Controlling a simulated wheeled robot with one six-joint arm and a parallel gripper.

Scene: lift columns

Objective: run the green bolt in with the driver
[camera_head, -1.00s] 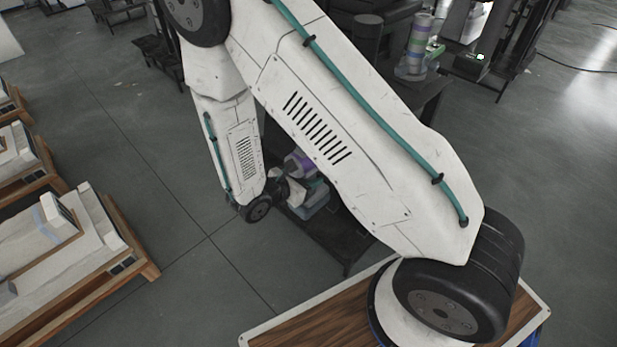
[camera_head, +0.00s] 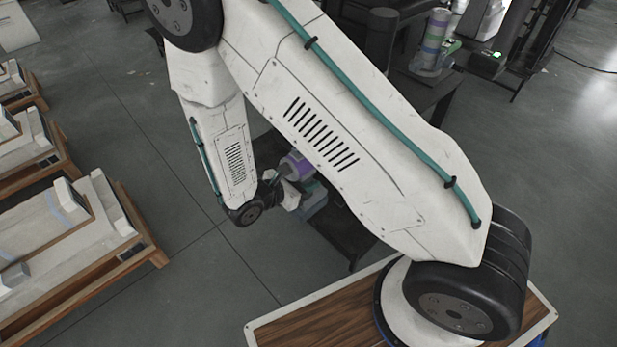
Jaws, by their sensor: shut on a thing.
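My gripper (camera_head: 284,193) is at the low end of my arm, small and partly covered by my own arm links. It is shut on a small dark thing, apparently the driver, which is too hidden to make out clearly. Just beyond it is a short column (camera_head: 298,164) with a pale and purple body and a grey-blue base (camera_head: 314,204). The gripper is close beside this column; I cannot tell whether they touch. A bit of green shows low on the column, but I cannot make out the green bolt or its hole.
The column stands on a dark bench (camera_head: 345,235), largely behind my arm. Another banded column (camera_head: 434,40) stands on a dark table at the upper right. Wooden pallets (camera_head: 140,235) with pale blocks line the left. The grey floor between is clear.

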